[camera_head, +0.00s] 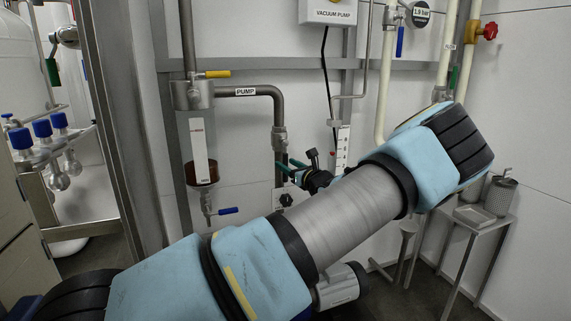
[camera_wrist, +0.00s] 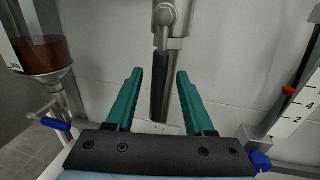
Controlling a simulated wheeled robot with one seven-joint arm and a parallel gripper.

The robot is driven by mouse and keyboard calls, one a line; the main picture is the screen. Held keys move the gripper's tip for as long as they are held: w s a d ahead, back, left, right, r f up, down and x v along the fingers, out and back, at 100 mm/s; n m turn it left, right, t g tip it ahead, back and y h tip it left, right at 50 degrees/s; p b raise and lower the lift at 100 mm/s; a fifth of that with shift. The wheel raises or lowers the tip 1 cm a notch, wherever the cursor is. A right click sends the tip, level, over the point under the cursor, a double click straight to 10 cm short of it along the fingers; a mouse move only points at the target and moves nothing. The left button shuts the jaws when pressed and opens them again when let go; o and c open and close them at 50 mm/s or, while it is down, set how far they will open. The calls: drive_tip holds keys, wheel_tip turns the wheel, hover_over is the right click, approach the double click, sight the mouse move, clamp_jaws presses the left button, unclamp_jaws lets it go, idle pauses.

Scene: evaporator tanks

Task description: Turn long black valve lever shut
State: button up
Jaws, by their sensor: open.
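The long black valve lever (camera_wrist: 160,85) hangs almost straight down from a metal valve (camera_wrist: 166,18) on a vertical pipe in the wrist view. My gripper (camera_wrist: 160,72) has two teal fingers, spread apart, one on each side of the lever in the picture. Gaps show between the lever and both fingers, and I cannot tell how deep the lever is between them. In the head view my gripper (camera_head: 290,172) is near the pipe below the PUMP label, and the lever cannot be made out clearly there.
A glass vessel with dark red liquid (camera_head: 202,160) stands left of my gripper, with a blue-handled tap (camera_head: 228,211) below. A numbered scale (camera_head: 343,148) is close on the right. A yellow-handled valve (camera_head: 217,74) is above. A small metal table (camera_head: 485,216) stands at right.

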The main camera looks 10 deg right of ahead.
drive_tip(key=shift+x, duration=0.75)
drive_tip(key=shift+c, duration=0.3)
clamp_jaws()
idle(0.6)
